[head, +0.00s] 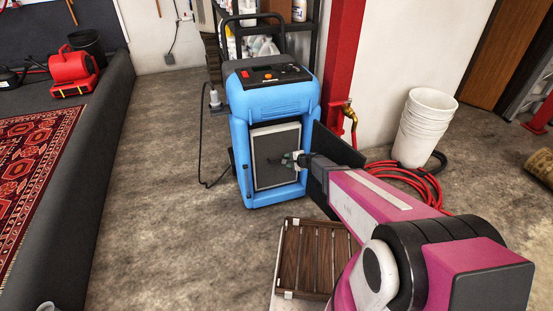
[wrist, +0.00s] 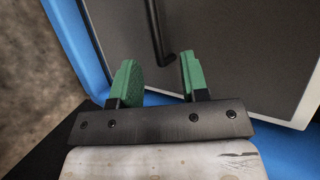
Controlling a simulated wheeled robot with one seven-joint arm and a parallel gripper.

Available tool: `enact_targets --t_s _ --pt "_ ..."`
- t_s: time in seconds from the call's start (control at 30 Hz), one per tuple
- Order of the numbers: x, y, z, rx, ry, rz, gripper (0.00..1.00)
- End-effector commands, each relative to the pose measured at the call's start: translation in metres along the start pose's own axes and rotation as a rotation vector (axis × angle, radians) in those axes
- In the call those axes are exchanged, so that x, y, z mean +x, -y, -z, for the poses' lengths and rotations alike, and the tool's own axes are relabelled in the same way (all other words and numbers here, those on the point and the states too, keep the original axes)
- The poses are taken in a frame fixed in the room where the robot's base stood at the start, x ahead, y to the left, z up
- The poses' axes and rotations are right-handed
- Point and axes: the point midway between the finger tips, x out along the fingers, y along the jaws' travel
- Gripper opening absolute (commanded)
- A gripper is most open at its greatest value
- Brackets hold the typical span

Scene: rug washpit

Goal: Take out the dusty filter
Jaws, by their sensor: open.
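The dusty filter (head: 267,171) is a dark grey panel with a pale frame, seated in the front opening of the blue machine (head: 270,99). It also fills much of the wrist view (wrist: 235,50), with a black handle (wrist: 157,35) on its face. My gripper (head: 289,160) is in front of the filter's right part in the head view. In the wrist view its green fingers (wrist: 160,77) are open and apart, with nothing between them. The handle lies ahead, between the finger directions. The machine's dark door (head: 325,160) stands open to the right, partly hidden by my arm.
A slatted wooden crate or pallet (head: 318,250) is on the floor below my arm. A red hose (head: 405,182) and stacked white buckets (head: 425,125) are at right. A red post (head: 342,60) stands behind. The concrete floor (head: 165,200) at left is clear.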

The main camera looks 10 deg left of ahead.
Motion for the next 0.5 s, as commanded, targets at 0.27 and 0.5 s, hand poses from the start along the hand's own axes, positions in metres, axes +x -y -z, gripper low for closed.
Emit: enact_targets --t_s 0.27,0.5 --pt "0.026 -0.001 0.000 -0.001 0.002 0.000 0.41" --pt "0.057 -0.005 0.001 -0.002 0.001 -0.002 0.41"
